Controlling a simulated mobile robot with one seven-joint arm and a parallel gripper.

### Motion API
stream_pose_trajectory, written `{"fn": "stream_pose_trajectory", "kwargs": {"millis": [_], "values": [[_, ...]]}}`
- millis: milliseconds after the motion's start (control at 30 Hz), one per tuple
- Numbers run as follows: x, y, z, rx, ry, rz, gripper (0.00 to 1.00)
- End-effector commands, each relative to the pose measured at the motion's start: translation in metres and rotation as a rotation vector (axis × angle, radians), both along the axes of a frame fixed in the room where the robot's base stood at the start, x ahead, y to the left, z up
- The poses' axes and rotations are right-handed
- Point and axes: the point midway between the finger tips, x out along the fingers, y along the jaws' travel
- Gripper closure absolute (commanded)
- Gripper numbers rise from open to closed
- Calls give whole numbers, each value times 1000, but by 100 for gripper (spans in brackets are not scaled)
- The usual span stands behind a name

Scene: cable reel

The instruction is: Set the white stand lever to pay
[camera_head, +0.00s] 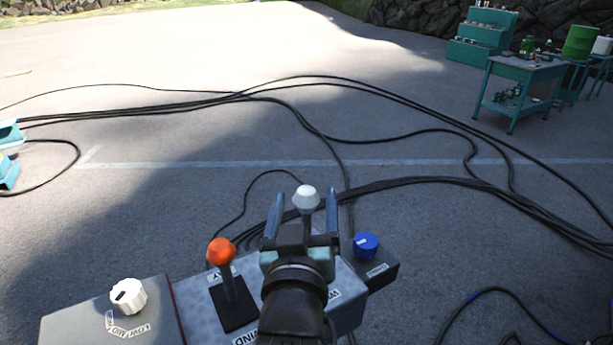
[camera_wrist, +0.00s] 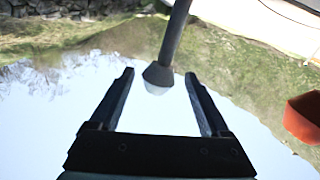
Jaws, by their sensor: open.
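The white stand lever's pale faceted knob (camera_head: 306,198) shows above the control box (camera_head: 198,310) in the head view. My gripper (camera_head: 303,203) is open, with one finger on each side of the knob in that view. The gripper and wrist hide the lever's lower part and base. In the wrist view the lever's dark stem (camera_wrist: 175,38) comes down from the top and ends in the pale knob (camera_wrist: 158,77), at the gap between the open fingertips (camera_wrist: 159,75). Clear space shows between the knob and both fingers. Whether the knob is fully between the fingers I cannot tell.
An orange-knobbed lever (camera_head: 221,252) stands left of my gripper and also shows in the wrist view (camera_wrist: 303,118). A white dial (camera_head: 129,296) is further left, a blue knob (camera_head: 366,245) right. Black cables (camera_head: 420,183) lie on the ground. A teal table (camera_head: 525,70) is far right.

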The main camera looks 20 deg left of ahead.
Motion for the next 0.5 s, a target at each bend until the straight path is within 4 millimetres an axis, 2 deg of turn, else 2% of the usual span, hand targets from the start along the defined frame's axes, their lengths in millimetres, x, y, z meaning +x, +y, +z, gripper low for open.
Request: {"fn": "stream_pose_trajectory", "kwargs": {"millis": [200, 500], "values": [[28, 9, 2, 0, 0, 0, 19], [39, 13, 1, 0, -1, -1, 19]]}}
